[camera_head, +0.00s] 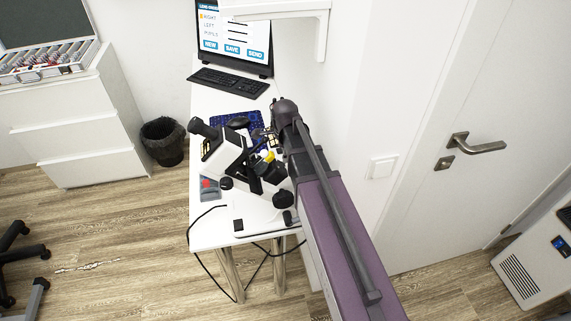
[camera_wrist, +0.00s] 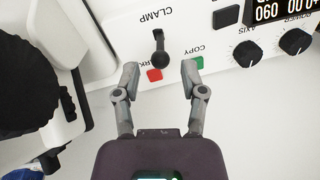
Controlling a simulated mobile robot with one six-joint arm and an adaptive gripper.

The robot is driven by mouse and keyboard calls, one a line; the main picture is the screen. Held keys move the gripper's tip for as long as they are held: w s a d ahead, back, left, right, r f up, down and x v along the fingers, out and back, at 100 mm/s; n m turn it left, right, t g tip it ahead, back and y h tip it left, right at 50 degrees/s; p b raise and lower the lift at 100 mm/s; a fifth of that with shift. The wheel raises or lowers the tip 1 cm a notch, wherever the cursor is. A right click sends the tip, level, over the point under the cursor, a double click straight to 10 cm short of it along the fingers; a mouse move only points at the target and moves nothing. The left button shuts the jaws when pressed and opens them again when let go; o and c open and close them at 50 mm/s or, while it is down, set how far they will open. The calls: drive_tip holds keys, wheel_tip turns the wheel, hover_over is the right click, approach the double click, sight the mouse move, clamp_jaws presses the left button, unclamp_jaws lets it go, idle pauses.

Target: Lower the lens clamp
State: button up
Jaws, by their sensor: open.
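In the wrist view a short black lever (camera_wrist: 158,45) with a round knob sits in a slot on a white instrument's panel, beside the word CLAMP. My gripper (camera_wrist: 160,70) is open and empty, its two grey fingertips just short of the lever, one on each side of its line. A red button (camera_wrist: 154,75) and a green button (camera_wrist: 198,63) marked COPY lie close to the fingertips. The white instrument (camera_head: 224,152) stands on the desk in the head view. My arm hides part of it there, and I cannot make out the lens clamp itself.
Two black dials (camera_wrist: 246,54) and a display are at the panel's right. A large black round part (camera_wrist: 28,88) stands close at left. In the head view a white desk (camera_head: 210,228) holds a keyboard (camera_head: 228,82) and a monitor (camera_head: 234,38). A wall is close at right.

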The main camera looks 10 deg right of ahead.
drive_tip(key=shift+w+f+b, duration=0.15)
drive_tip(key=shift+f+b, duration=0.65)
drive_tip(key=shift+f, duration=0.15)
drive_tip(key=shift+w+f+b, duration=0.1)
drive_tip(key=shift+f+b, duration=0.65)
drive_tip(key=shift+f, duration=0.15)
drive_tip(key=shift+c, duration=0.2)
clamp_jaws()
